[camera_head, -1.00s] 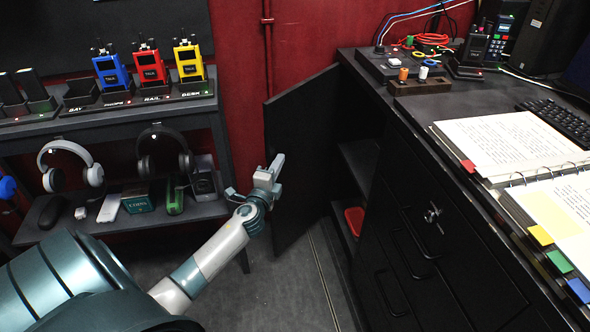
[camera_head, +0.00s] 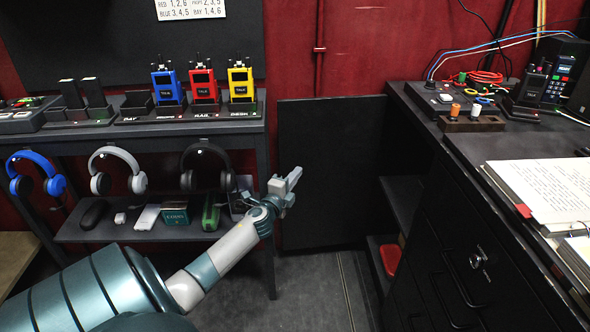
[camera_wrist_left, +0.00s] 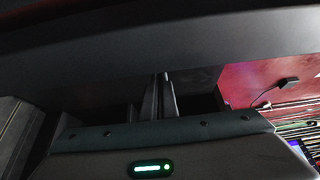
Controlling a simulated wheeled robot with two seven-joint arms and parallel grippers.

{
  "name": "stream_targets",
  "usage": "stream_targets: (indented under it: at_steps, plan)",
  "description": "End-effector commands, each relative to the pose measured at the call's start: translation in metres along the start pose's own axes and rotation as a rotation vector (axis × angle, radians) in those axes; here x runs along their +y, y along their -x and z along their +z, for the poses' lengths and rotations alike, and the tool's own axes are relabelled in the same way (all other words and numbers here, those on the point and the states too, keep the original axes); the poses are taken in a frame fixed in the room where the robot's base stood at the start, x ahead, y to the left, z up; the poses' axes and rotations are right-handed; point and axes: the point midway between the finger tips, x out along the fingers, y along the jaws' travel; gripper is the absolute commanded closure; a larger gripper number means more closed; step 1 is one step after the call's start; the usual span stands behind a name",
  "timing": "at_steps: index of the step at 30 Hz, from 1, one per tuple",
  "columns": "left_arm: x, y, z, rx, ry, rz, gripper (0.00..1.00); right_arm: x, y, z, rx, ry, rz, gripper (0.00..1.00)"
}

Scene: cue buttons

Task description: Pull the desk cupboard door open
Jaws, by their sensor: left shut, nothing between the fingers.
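The cupboard door (camera_head: 332,150) is a plain black panel. It stands wide open, swung out to the left of the black desk (camera_head: 450,215), its face toward me. The cupboard opening shows dark shelves (camera_head: 402,195) and a red object (camera_head: 390,259) low inside. My left gripper (camera_head: 292,178) is shut and empty. It is at the left edge of the door in the head view; whether it touches the door I cannot tell. In the left wrist view the gripper (camera_wrist_left: 158,98) shows dark and narrow against dark surfaces. My right gripper is out of view.
A shelf unit (camera_head: 160,231) on the left holds headphones and small boxes, with blue, red and yellow radios on top. An open binder (camera_head: 550,190) and a wooden block (camera_head: 470,124) lie on the desk. Grey floor (camera_head: 310,290) is clear between shelf and desk.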

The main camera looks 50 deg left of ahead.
Motion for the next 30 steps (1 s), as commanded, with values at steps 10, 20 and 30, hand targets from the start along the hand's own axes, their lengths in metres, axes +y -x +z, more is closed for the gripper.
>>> stream_targets:
  at_steps: [10, 20, 30]
  plan:
    - [0.001, 0.016, -0.001, 0.001, 0.000, 0.002, 1.00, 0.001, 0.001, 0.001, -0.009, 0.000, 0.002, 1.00]
    - [0.001, 0.068, -0.001, 0.001, 0.000, 0.002, 1.00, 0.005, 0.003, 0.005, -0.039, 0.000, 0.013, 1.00]
    - [0.002, 0.133, 0.000, 0.000, 0.002, 0.002, 1.00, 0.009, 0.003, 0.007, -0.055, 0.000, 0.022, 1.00]
